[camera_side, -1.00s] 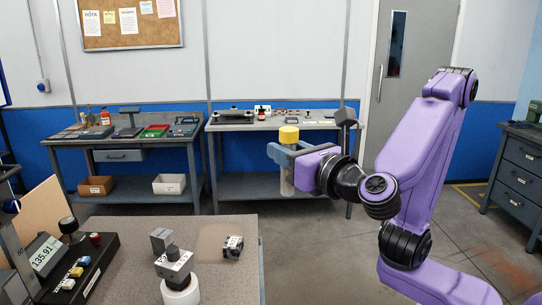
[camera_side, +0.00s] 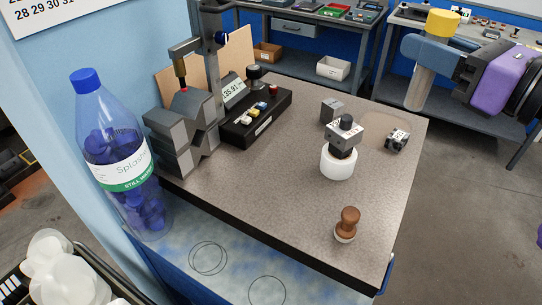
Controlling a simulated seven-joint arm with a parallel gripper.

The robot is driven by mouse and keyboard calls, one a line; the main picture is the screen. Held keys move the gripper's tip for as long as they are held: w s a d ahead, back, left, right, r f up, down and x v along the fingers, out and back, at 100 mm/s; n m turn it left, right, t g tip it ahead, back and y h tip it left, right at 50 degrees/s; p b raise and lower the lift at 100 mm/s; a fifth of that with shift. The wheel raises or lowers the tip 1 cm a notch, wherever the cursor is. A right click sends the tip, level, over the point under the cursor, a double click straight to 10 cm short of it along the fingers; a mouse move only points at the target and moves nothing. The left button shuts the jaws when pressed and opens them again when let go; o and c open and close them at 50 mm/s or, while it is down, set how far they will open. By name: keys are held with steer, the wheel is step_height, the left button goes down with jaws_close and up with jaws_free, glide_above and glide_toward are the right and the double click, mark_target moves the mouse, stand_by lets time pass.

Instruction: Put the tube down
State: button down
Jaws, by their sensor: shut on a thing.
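The tube (camera_side: 420,88) is a clear, pale cylinder with a yellow cap (camera_side: 443,23). It is at the upper right, nearly upright with a slight tilt. My gripper (camera_side: 428,52), with blue-grey fingers, is shut on the tube just below the cap. In the picture the tube's lower end shows above and beyond the back right corner of the speckled bench top (camera_side: 280,175). I cannot tell its exact height. No stand made plainly for the tube can be told apart.
On the bench are a white round piece with a metal block (camera_side: 339,160), a small grey block (camera_side: 331,109), a dark cube (camera_side: 397,140), a wooden stamp (camera_side: 347,225) and a black readout box (camera_side: 255,117). A large bottle (camera_side: 124,155) stands left. The bench's front middle is clear.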

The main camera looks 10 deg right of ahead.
steer(key=s+a+f+n+g+y, duration=0.1)
steer(key=s+a+n+g+y, duration=0.15)
steer(key=a, duration=0.25)
steer(key=s+a+f+n+g+y, duration=0.1)
steer(key=a+n+g+y, duration=0.15)
steer(key=a+y, duration=0.2)
steer(key=shift+w+a+f, duration=1.4)
steer(key=shift+a+f, duration=0.6)
steer(key=shift+f, duration=0.15)
steer(key=shift+w+a+f, duration=1.35)
steer(key=shift+a+f, duration=0.6)
steer(key=shift+f, duration=0.15)
steer(key=shift+w+a+f, duration=1.4)
steer(key=shift+a+f, duration=0.6)
steer(key=shift+f, duration=0.15)
steer(key=shift+f, duration=0.2)
steer(key=c, duration=0.8)
jaws_free()
